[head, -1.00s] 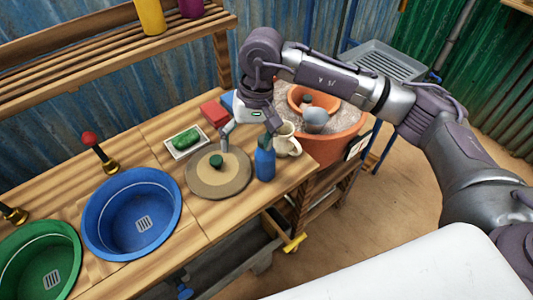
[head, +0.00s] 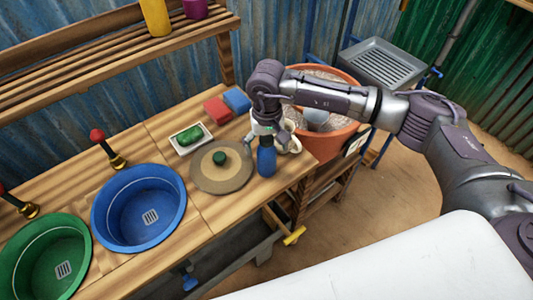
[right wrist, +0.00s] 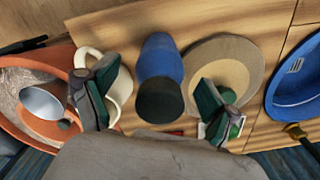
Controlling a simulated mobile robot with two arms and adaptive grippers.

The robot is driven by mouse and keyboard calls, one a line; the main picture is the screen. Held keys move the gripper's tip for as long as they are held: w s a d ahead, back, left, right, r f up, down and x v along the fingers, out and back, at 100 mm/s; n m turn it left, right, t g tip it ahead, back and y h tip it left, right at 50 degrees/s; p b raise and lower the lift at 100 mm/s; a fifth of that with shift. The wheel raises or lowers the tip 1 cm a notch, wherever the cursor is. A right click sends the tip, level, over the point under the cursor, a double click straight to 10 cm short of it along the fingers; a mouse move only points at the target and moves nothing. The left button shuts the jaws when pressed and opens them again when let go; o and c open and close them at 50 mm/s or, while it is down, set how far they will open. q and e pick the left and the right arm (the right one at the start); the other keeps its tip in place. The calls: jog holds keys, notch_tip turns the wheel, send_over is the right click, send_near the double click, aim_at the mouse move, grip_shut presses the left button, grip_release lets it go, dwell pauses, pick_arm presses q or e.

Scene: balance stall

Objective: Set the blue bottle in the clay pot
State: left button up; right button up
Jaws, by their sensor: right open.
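The blue bottle (head: 266,163) stands upright on the wooden bench, beside the round stone disc. In the right wrist view the blue bottle (right wrist: 162,58) has a dark top and lies between my spread fingers. My right gripper (head: 267,138) is open around the bottle's upper part, with gaps on both sides in the wrist view (right wrist: 158,98). The large clay pot (head: 342,143) stands beyond the bench's right end, partly hidden by my right arm. It also shows at the left of the wrist view (right wrist: 62,56). My left gripper is out of view.
A cream mug (right wrist: 119,88) stands close beside the bottle, on the clay pot's side. The round disc (head: 223,180) with a green knob is on the other side.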

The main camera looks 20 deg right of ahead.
jog(key=shift+w+f, duration=0.1)
jog(key=shift+f, duration=1.45)
jog(key=shift+c, duration=0.4)
jog(key=c, duration=1.3)
jog(key=shift+c, duration=1.4)
jog(key=shift+r, duration=0.15)
